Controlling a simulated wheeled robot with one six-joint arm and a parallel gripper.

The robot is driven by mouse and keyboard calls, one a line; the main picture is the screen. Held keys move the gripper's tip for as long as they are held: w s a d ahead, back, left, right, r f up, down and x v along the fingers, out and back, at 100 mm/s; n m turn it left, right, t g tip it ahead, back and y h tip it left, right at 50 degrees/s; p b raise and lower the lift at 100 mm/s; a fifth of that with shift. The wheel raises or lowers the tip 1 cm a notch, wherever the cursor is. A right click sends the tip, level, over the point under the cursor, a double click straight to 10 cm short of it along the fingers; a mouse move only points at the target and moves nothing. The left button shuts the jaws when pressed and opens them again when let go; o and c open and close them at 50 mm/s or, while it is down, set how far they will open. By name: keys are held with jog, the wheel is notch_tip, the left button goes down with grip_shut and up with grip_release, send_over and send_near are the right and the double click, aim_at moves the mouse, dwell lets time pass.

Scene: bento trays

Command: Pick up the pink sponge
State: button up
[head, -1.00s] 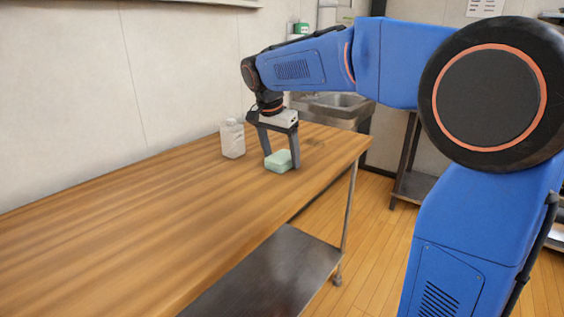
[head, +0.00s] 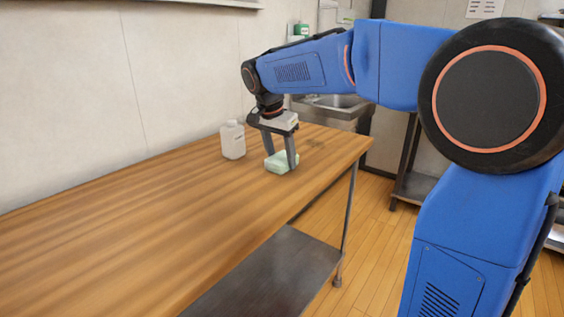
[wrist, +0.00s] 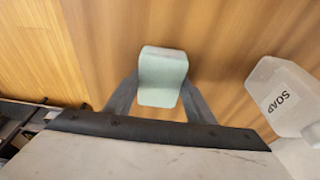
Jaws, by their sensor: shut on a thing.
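A pale green sponge (head: 281,162) lies on the wooden table near its far right end. I see no pink sponge in these views. My gripper (head: 281,160) points down at the green sponge, and its two fingers are shut on it from opposite sides. In the wrist view the sponge (wrist: 162,77) sits between the two grey fingers of my gripper (wrist: 160,98). The sponge appears to rest on the table; I cannot tell whether it is lifted at all.
A white soap jug (head: 232,140) stands left of the sponge, and the wrist view shows its SOAP label (wrist: 283,101). The wooden table (head: 150,220) is clear toward the front left. A metal sink (head: 338,103) stands behind the table.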

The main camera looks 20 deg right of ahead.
aim_at(281, 158)
notch_tip(281, 158, up, 10)
jog(key=shift+r, duration=0.25)
dwell(0.4)
